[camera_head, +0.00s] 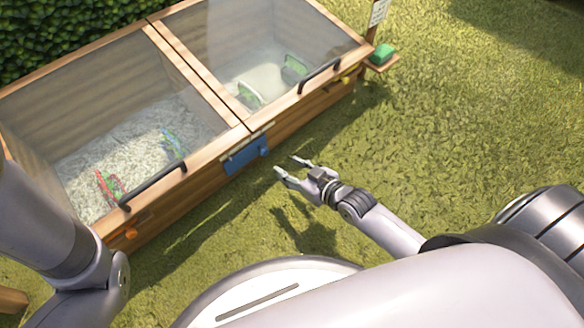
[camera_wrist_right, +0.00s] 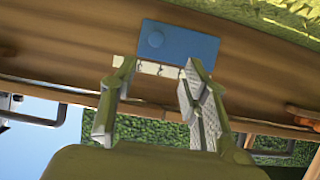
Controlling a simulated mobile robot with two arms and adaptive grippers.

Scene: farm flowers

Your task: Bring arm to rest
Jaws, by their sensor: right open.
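My right gripper (camera_head: 288,166) is open and empty, in the air over the grass in front of the wooden cold frame. In the right wrist view its two fingers (camera_wrist_right: 160,82) stand apart with nothing between them. A blue plate (camera_head: 245,156) is fixed on the front of the cold frame, just left of the right gripper in the head view. The plate also shows beyond the fingertips in the right wrist view (camera_wrist_right: 185,44). The gripper looks apart from it. Part of my left arm shows at the left edge; its gripper is out of view.
The cold frame (camera_head: 215,150) has two shut glazed lids with black handles (camera_head: 153,187) (camera_head: 320,76). Red and blue tools lie behind the left glass, green items behind the right. A green block (camera_head: 382,54) sits on a small shelf. Open grass (camera_head: 470,120) lies to the right.

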